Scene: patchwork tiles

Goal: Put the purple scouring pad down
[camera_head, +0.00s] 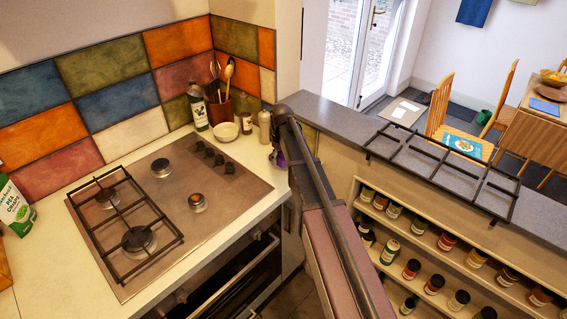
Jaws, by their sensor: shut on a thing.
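My arm reaches from the bottom middle of the head view to the corner where the stove counter meets the grey ledge. My gripper (279,145) is at the far end of the arm, pointing down beside the counter's back right corner. It is shut on the purple scouring pad (278,158), of which only a small dark purple part shows. The arm and wrist hide the rest of it. I cannot tell whether the pad touches the counter (250,150).
Left of my gripper stand a pale bottle (265,126), a white bowl (226,132), a dark bottle (198,108) and a utensil pot (221,108). The hob (170,210) fills the counter's middle. A loose pan grate (440,172) lies on the grey ledge, above shelved jars (447,241).

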